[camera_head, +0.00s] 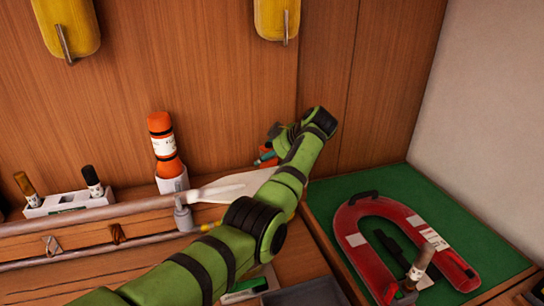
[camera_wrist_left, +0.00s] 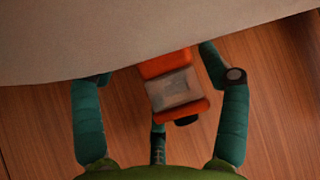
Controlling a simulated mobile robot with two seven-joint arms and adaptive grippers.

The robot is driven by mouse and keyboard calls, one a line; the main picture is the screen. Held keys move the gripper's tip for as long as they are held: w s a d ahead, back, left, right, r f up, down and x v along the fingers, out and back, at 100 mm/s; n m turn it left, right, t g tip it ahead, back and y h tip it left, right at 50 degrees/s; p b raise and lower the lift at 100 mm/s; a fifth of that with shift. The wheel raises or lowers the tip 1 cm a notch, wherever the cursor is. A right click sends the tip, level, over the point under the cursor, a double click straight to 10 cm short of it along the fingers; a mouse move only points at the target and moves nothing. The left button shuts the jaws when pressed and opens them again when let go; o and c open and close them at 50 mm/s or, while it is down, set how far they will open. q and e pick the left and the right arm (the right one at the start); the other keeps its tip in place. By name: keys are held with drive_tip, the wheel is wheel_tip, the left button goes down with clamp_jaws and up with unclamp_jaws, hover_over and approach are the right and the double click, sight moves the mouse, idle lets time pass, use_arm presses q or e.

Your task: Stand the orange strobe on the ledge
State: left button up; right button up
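An orange block-like object with a pale label and a black part, apparently the strobe (camera_wrist_left: 180,92), sits between the teal fingers of my left gripper (camera_wrist_left: 158,80) in the left wrist view. Contact with the fingers cannot be made out. In the head view a little orange of it (camera_head: 265,149) shows beside my left gripper (camera_head: 268,157), mostly hidden by my green arm, in front of the wooden wall. The wooden ledge (camera_head: 130,233) runs along the wall below. My right gripper is not in view.
An orange bottle (camera_head: 161,135) stands upright in a white holder on the left. A white tray (camera_head: 70,203) holds two small bottles. A pale paddle (camera_head: 235,187) crosses under my arm. A red float (camera_head: 355,250) lies on a green mat (camera_head: 470,225) at right.

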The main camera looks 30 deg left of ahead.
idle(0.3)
use_arm(q)
drive_tip(key=b+v, duration=0.3)
drive_tip(key=v, duration=0.8)
drive_tip(key=shift+w+d, duration=0.1)
drive_tip(key=shift+d+r, duration=0.35)
drive_tip(key=shift+r, duration=0.1)
